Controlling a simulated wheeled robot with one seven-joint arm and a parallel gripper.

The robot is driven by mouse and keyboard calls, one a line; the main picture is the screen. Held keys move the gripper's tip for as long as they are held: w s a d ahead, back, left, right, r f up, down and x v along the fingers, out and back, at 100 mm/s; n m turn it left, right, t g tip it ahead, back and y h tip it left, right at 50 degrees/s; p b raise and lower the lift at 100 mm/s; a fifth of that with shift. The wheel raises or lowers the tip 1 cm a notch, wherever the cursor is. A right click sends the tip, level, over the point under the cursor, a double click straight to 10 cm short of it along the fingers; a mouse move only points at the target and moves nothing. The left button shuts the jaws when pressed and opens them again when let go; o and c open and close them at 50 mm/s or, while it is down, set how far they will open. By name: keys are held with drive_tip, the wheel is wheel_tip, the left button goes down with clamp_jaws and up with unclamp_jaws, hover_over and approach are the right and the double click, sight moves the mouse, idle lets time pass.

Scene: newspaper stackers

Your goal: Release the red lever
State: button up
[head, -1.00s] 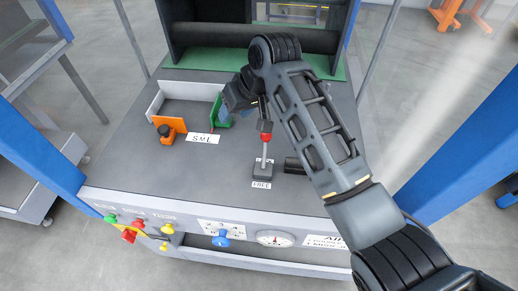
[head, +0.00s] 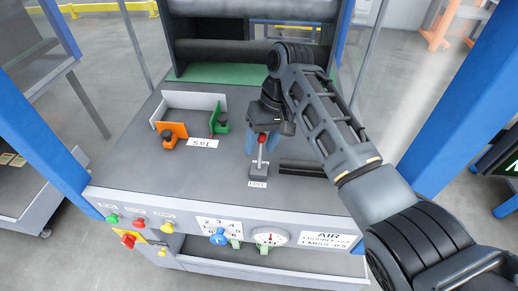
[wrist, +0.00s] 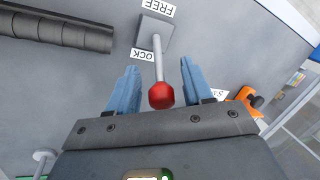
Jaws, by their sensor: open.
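The red lever has a red ball knob (wrist: 161,95) on a thin metal rod, rising from a dark square base (head: 259,170) on the grey machine top. Labels "FREE" and "LOCK" lie on opposite sides of the base in the wrist view. I cannot tell the depth between fingers and knob.
A dark cylinder (head: 305,167) lies right of the lever base. A green clamp (head: 220,123) and an orange clamp (head: 172,134) stand to the left by a white corner plate. A roller (head: 225,47) spans the back. The front panel holds coloured knobs and a gauge (head: 270,238).

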drive_tip(key=shift+x, duration=1.25)
drive_tip(key=shift+c, duration=0.5)
clamp_jaws()
